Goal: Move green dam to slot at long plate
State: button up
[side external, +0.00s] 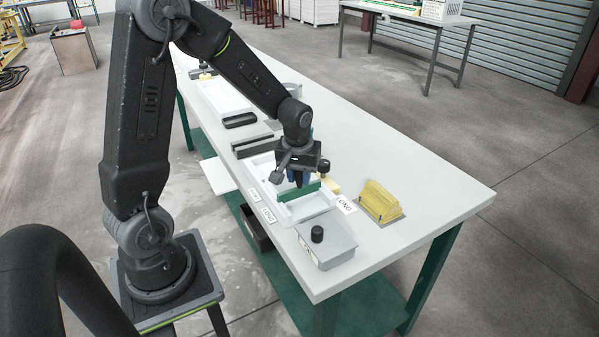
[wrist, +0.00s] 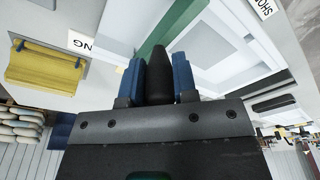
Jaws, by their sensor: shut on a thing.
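The green dam (side external: 299,191) is a thin upright strip at the white forming tray (side external: 312,208), below my gripper (side external: 300,180). My gripper points down and is shut on the dam. In the wrist view the dam (wrist: 172,27) runs away from the blue fingers (wrist: 160,78) across the white tray. A dark tapered part between the fingers hides the grip itself. A long plate label (side external: 346,205) lies at the tray's right side and another long label (side external: 269,215) at its left. I cannot tell whether the dam's lower edge sits in a slot.
A short plate label (side external: 254,195) lies left of the tray. A grey box with a black knob (side external: 326,246) stands close in front. A yellow ribbed block (side external: 380,201) stands to the right. Dark bars (side external: 253,146) lie behind. The table's right end (side external: 440,200) is clear.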

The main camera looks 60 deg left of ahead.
jog(key=shift+f, duration=0.65)
jog(key=o, duration=1)
jog(key=shift+o, duration=0.2)
notch_tip(320, 180, up, 14)
jog(key=s+d, duration=0.1)
jog(key=shift+s+d+f, duration=0.15)
jog(key=shift+s+d, duration=0.1)
jog(key=s+d+r+m+t+h, duration=0.1)
jog(key=s+d+r+m+t, duration=0.3)
jog(key=s+d+m, duration=0.5)
jog(key=s+d, duration=0.4)
jog(key=shift+s, duration=0.35)
